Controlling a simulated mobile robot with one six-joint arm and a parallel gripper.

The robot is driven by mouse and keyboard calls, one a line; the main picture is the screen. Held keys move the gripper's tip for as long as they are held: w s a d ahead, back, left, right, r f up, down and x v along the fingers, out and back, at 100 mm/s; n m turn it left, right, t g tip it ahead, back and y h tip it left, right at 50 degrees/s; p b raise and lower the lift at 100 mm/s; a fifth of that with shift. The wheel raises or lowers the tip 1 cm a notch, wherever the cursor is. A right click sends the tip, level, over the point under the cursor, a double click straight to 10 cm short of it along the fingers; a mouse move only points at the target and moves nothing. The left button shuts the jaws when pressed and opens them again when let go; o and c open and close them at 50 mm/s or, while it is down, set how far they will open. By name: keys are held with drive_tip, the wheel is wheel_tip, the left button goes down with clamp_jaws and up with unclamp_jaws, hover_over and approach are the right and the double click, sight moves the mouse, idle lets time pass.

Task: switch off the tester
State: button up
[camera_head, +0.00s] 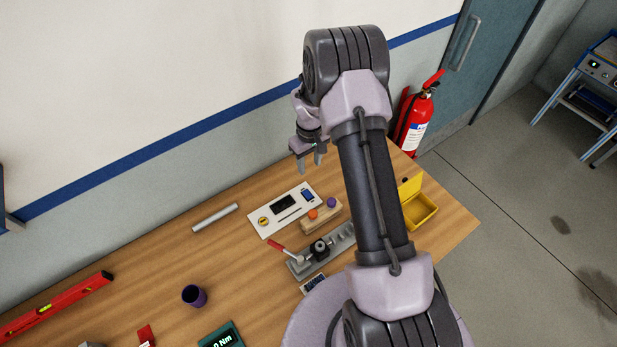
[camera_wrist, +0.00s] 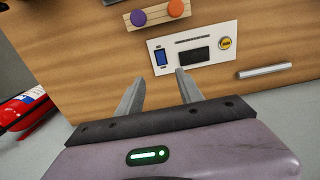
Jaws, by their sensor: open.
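A white panel (camera_head: 269,230) lies on the wooden table with a blue rocker switch (camera_head: 308,194), a dark display (camera_head: 284,202) and a round yellow knob (camera_head: 263,221). In the wrist view the panel (camera_wrist: 215,65) lies ahead of my fingers, with the blue switch (camera_wrist: 161,57) at its left end. The rocker's position is too small to tell. My gripper (camera_head: 310,163) is open and empty above the table, on the wall side of the panel and apart from it. Its two fingers (camera_wrist: 159,77) point toward the switch end in the wrist view.
A wooden block (camera_head: 321,218) with orange and purple knobs sits beside the panel. A grey fixture with a red-handled lever (camera_head: 277,245) stands nearer me. A metal rod (camera_head: 215,217), a yellow box (camera_head: 420,210) and a purple cup (camera_head: 194,295) are around. A fire extinguisher (camera_head: 413,122) stands behind.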

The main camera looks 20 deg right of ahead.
sight(309, 196)
wheel_tip(309, 196, down, 17)
drive_tip(key=shift+f+p, duration=0.15)
drive_tip(key=shift+p, duration=0.2)
drive_tip(key=shift+w, duration=0.1)
clamp_jaws()
